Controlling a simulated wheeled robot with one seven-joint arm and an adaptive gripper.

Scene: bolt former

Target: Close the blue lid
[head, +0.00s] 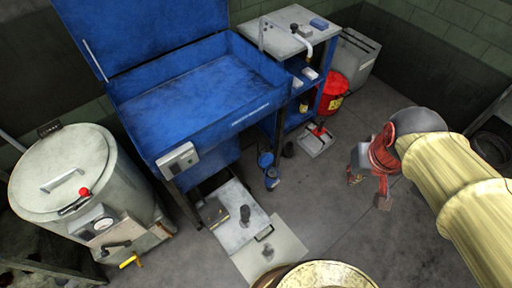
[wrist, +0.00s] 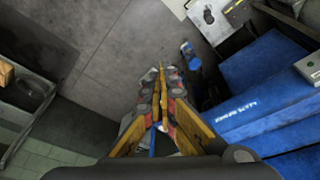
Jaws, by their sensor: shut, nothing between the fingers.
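The blue lid (head: 140,30) stands raised at the back of the blue basin (head: 205,95), tilted up from its rear edge. A thin prop rod (head: 95,60) runs along the lid's left side. My gripper (head: 369,192) hangs over the floor to the right of the basin, clear of lid and basin. In the wrist view its fingers (wrist: 161,75) meet at the tips with nothing held. The basin's blue front (wrist: 235,105) shows at the right there; I cannot make out the lid in that view.
A grey drum (head: 65,180) stands left of the basin. A blue shelf cart with a grey top (head: 290,30) stands to its right, with a red bucket (head: 335,90) beside it. A grey box (head: 235,215) lies on the floor in front. Open floor surrounds my gripper.

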